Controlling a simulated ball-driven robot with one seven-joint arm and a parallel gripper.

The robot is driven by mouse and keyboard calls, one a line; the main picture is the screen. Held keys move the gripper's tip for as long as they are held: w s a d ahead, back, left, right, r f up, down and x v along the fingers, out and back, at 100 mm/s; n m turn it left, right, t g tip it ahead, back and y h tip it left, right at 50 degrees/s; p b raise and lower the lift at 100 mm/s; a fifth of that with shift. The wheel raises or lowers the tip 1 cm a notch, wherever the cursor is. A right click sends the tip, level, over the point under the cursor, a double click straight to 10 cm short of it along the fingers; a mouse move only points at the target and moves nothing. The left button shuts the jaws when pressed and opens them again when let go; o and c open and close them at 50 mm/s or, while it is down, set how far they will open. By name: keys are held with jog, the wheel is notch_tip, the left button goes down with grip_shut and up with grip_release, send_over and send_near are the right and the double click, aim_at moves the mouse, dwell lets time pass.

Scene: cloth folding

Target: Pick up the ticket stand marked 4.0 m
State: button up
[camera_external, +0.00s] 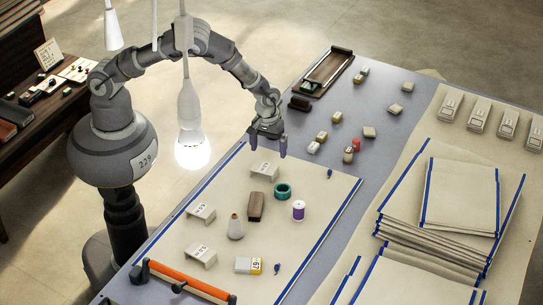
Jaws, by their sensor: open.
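Three small cream ticket stands with dark markings lie on the cream cloth (325,200) with blue edges. One ticket stand (264,171) is at the far end of the cloth, one (201,212) at its left, and one (201,254) nearer the front. Their markings are too small to read surely, so I cannot tell which one says 4.0 m. My gripper (268,150) is open, its two fingers pointing down, just above the far stand in the picture. Nothing shows between the fingers. I cannot tell its exact height over the stand.
A brown block (256,207), a teal ring (283,191), a purple spool (298,211) and a grey cone (236,228) stand close by. An orange-handled bar (185,281) lies at the front. A lit bulb (192,145) hangs left of my gripper. Folded cloths (460,195) are stacked at right.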

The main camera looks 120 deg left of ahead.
aim_at(264, 167)
jog(key=f, duration=0.2)
jog(key=s+f+b, duration=0.1)
jog(key=f, duration=0.1)
jog(key=shift+s+a, duration=0.1)
jog(key=shift+s, duration=0.05)
jog(key=f, duration=0.1)
jog(key=f+b, duration=0.1)
jog(key=f, duration=0.1)
jog(key=f+b, duration=0.1)
jog(key=f, duration=0.1)
jog(key=shift+d+f, duration=0.25)
jog(key=shift+d, duration=0.1)
jog(key=shift+r, duration=0.1)
jog(key=c, duration=0.7)
jog(key=shift+r, duration=0.15)
